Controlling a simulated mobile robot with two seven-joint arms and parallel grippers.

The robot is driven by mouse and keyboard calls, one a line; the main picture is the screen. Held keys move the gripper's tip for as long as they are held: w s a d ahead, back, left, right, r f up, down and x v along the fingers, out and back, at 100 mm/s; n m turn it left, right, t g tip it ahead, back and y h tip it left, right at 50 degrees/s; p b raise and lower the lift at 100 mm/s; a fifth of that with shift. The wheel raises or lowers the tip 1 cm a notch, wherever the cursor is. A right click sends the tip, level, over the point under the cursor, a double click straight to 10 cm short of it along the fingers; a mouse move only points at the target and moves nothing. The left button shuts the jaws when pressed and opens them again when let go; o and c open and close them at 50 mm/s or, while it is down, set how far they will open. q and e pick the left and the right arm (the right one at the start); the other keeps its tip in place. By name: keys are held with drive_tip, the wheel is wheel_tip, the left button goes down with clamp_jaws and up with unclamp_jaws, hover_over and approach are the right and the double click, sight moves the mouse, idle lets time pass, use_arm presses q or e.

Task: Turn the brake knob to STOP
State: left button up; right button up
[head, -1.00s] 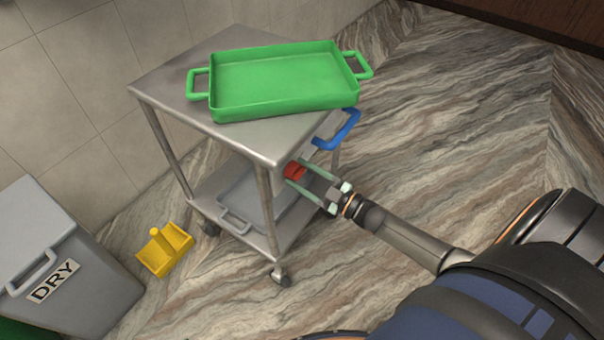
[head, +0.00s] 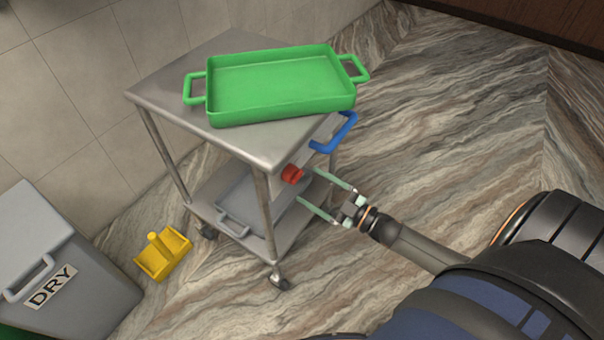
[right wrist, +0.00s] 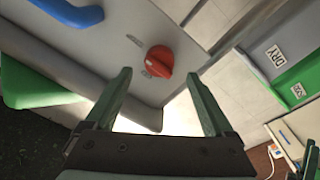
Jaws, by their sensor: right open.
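The red brake knob (head: 291,174) sits on the end panel of the steel trolley (head: 190,110), under its top. In the right wrist view the knob (right wrist: 158,61) shows a ridged grip beside two small printed labels on the grey panel. The labels are too small to read. My right gripper (head: 306,185) is open, its green fingers spread and pointing at the knob. In the right wrist view the gripper (right wrist: 158,75) has the knob ahead between its fingertips, with nothing held.
A green tray (head: 212,110) lies on the trolley top. A blue handle (head: 345,133) juts out above the knob. A grey tray (head: 232,226) is on the lower shelf. A grey DRY bin (head: 90,280) and a yellow caddy (head: 165,262) stand at left. The floor at right is clear.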

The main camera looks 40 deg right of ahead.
drive_tip(key=v, duration=0.7)
drive_tip(key=shift+s, duration=0.4)
drive_tip(key=shift+d, duration=0.15)
drive_tip(key=s+a+f+m+g+h, duration=0.2)
drive_tip(key=s+a+f+m+g, duration=0.15)
drive_tip(key=a, duration=0.75)
drive_tip(key=s+a+f+m+g+h, duration=0.25)
drive_tip(key=a+m+g, duration=0.25)
drive_tip(key=a, duration=0.5)
use_arm(q)
drive_tip(key=s+a+r+p, duration=0.1)
drive_tip(key=a+r+p, duration=0.2)
drive_tip(key=r+p, duration=0.7)
drive_tip(key=p, duration=0.3)
drive_tip(key=shift+s+a+n+y, duration=0.3)
drive_tip(key=shift+s+y, duration=0.1)
use_arm(e)
drive_tip(key=s+d+r, duration=0.2)
drive_tip(key=d+r, duration=0.1)
drive_tip(key=r, duration=0.7)
drive_tip(key=shift+d, duration=0.25)
drive_tip(key=shift+r+m, duration=0.1)
drive_tip(key=shift+m, duration=0.15)
